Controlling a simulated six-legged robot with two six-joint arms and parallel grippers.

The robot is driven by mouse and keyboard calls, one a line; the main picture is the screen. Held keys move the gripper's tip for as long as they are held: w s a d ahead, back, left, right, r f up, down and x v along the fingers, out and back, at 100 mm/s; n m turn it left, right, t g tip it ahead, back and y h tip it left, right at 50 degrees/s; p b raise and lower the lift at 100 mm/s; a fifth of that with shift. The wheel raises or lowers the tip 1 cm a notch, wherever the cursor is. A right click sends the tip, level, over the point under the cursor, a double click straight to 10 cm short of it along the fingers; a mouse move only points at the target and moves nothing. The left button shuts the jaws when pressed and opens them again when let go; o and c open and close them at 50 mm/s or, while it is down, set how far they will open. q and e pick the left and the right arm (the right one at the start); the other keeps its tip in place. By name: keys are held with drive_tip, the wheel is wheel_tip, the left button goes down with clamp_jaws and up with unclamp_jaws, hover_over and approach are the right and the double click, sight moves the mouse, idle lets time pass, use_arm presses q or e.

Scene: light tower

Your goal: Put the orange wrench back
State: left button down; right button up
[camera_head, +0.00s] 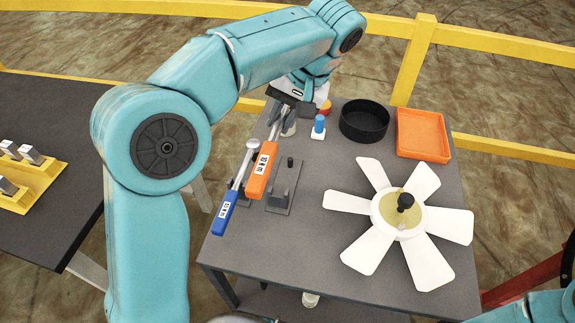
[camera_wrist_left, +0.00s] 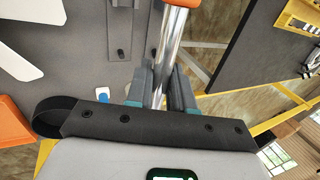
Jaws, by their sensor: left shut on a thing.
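The orange wrench (camera_head: 262,170) has an orange handle with a white label and a metal shaft. My left gripper (camera_head: 285,118) is shut on its shaft; the handle points toward the front of the table, tilted. In the left wrist view the shaft (camera_wrist_left: 172,45) runs between the fingers of the left gripper (camera_wrist_left: 160,88), with a bit of the orange handle at the top edge. A dark grey holder (camera_head: 284,190) with upright parts stands just right of the handle. I cannot tell how high the wrench is above it. My right gripper is not in view.
A blue wrench (camera_head: 228,208) sits close on the left of the orange one. A blue-capped bottle (camera_head: 319,126), a black round bin (camera_head: 364,121), an orange tray (camera_head: 421,134) and a white fan (camera_head: 400,215) stand on the grey table (camera_head: 320,265). Yellow rails run behind.

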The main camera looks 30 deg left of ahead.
use_arm(q)
drive_tip(key=f+b, duration=0.1)
drive_tip(key=f, duration=0.8)
drive_tip(key=f+b, duration=0.1)
drive_tip(key=f, duration=0.7)
drive_tip(key=shift+w+f, duration=0.2)
drive_tip(key=shift+f, duration=0.2)
drive_tip(key=shift+w+f, duration=0.1)
drive_tip(key=shift+f, duration=0.15)
drive_tip(key=c, duration=1.3)
unclamp_jaws()
drive_tip(key=o, duration=0.3)
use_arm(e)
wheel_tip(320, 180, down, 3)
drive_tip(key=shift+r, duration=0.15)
use_arm(q)
drive_tip(key=shift+f, duration=0.3)
drive_tip(key=p+v, duration=0.2)
drive_tip(key=v, duration=1.4)
drive_tip(key=shift+w+r, duration=0.15)
drive_tip(key=shift+r, duration=0.2)
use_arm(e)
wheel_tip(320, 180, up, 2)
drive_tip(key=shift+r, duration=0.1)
